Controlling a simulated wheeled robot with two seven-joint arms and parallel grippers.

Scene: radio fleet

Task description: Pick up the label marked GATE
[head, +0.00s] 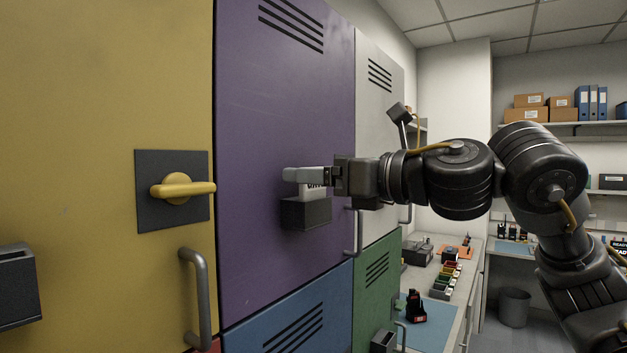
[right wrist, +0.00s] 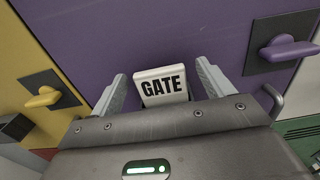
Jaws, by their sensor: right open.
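The white label marked GATE (right wrist: 162,87) stands in front of the purple locker door, between the two fingers of my right gripper (right wrist: 160,92) in the right wrist view. A gap shows on each side of it, so the gripper is open around it and not closed on it. In the head view the label (head: 316,186) is mostly hidden behind the fingers of my right gripper (head: 308,176). It rises from a dark holder (head: 306,213) on the purple door. My left gripper is not in view.
A yellow door with a yellow handle (head: 180,187) and a grey pull bar (head: 197,298) is at the left. Another dark holder (head: 17,285) sits at the far left. A grey pull bar (head: 358,232) stands just right of the label. A workbench with a radio (head: 416,307) lies beyond.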

